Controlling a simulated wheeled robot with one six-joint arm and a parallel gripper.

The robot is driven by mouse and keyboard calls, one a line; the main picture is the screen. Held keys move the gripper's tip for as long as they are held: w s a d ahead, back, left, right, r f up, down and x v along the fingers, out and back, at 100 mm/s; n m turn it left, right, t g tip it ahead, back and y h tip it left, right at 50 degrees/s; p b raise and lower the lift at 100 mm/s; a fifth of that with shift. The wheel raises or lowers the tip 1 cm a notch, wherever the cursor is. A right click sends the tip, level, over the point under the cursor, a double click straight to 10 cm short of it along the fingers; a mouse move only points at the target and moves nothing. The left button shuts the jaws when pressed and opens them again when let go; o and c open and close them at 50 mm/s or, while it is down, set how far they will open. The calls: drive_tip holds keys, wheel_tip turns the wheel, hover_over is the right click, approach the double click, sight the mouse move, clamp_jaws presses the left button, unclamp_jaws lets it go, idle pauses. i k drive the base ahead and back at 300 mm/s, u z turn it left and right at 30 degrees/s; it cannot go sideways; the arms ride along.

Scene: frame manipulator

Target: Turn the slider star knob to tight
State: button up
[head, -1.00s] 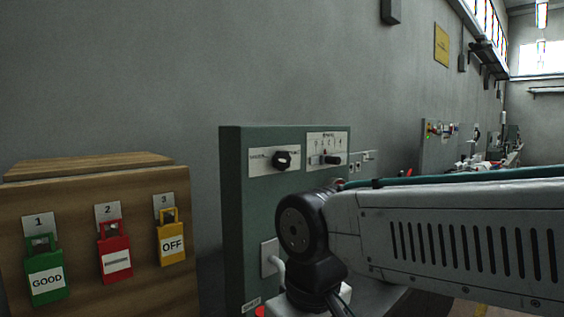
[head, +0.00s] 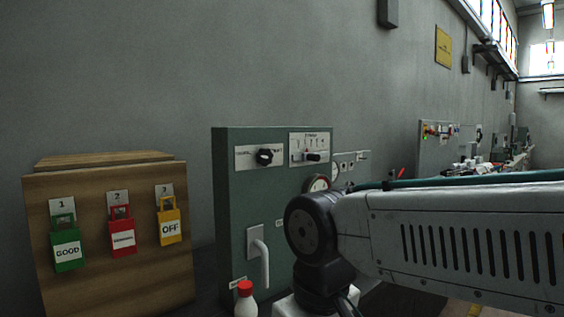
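I cannot pick out a star knob marked tight in the head view. A green cabinet (head: 262,195) stands in the middle. Its upper front has a black rotary knob (head: 264,157) on a white label, whose words are too small to read. To the right of it is a small dark lever or slider (head: 312,156) on a scaled plate. My arm reaches in from the right in front of the cabinet's lower right side. My gripper is out of view, so what it holds cannot be seen.
A wooden box (head: 110,162) at left carries green (head: 67,252), red (head: 122,240) and yellow (head: 170,228) padlocks. A red-capped white bottle (head: 246,305), a grey handle (head: 262,262) and a round gauge (head: 317,184) are near my arm. More panels (head: 437,145) stand far right.

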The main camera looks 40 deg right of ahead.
sight(264, 156)
drive_tip(key=z, duration=0.8)
drive_tip(key=i, duration=0.35)
drive_tip(key=z, duration=0.2)
